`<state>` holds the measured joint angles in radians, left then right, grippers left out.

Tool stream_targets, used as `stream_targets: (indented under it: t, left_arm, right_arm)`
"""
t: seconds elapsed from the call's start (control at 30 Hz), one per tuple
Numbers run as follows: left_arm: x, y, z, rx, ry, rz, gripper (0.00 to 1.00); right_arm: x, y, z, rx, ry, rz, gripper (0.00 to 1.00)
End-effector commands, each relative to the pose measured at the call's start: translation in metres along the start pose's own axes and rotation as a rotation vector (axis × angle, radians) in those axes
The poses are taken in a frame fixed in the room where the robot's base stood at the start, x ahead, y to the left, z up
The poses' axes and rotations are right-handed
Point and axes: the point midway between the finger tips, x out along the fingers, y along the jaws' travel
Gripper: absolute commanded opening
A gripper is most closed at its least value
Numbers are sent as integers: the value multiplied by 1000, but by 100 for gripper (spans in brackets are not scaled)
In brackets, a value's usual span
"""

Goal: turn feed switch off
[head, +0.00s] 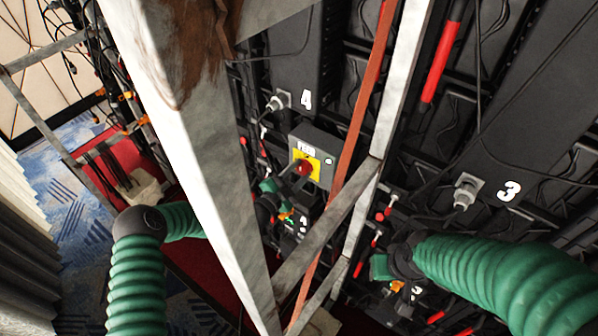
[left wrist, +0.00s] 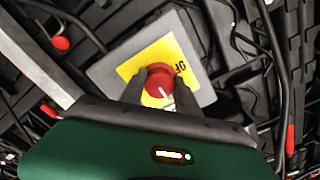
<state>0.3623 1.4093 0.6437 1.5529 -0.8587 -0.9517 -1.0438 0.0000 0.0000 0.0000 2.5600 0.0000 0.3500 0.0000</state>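The feed switch is a red round knob (head: 304,168) on a yellow plate, fixed to a grey box (head: 318,143) on the back of the video wall. In the left wrist view the knob (left wrist: 158,88) has a white mark pointing down and right. Part of an OFF label (left wrist: 180,69) shows beside it. My left gripper (head: 292,170) reaches behind the pale beam to the switch. Its two dark fingers (left wrist: 160,84) sit on both sides of the knob and appear closed against it. My right gripper (head: 383,267) hangs low at the right; its fingers cannot be made out.
A pale metal upright (head: 203,165) and a diagonal brace (head: 325,238) stand between the head camera and the switch. An orange-red strip (head: 357,125) runs just right of the box. Black panels with cables and plugs (head: 466,190) surround it. Blue carpet (head: 62,200) lies at left.

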Motion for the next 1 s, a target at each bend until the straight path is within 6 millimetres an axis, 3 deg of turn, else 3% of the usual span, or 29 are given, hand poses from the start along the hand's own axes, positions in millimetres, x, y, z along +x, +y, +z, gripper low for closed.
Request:
stream_targets:
  t: [0.03,0.27,0.67,1.0]
  left_arm:
    - [0,1,0,0,1,2,28]
    - [-1,1,-1,0,2,3,0]
    - [-1,4,0,-68,4,4,0]
    - [-1,5,2,-321,5,2,0]
  right_arm:
    - [0,0,0,0,0,0,37]
    - [0,0,0,0,0,0,37]
    - [13,0,3,0,0,0,37]
    - [48,0,12,0,0,0,37]
